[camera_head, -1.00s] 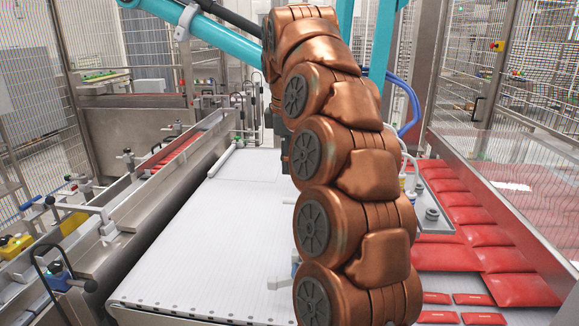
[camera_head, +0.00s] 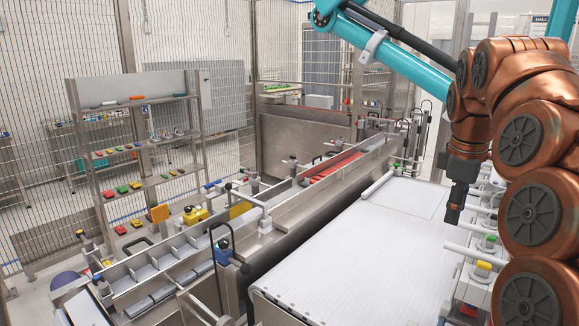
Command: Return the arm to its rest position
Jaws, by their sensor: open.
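My copper-coloured arm (camera_head: 535,140) fills the right side of the head view. It is bent over, with its end pointing down. My gripper (camera_head: 455,212) is a small dark shape at that end, open, with nothing seen in it. In the picture it overlaps the right edge of the white conveyor (camera_head: 350,250). I cannot tell its height above the conveyor. The fingertips are too small to make out well.
A metal rail line with trays (camera_head: 160,270) runs along the conveyor's left. A teal picker arm (camera_head: 395,55) reaches overhead. The white belt looks empty.

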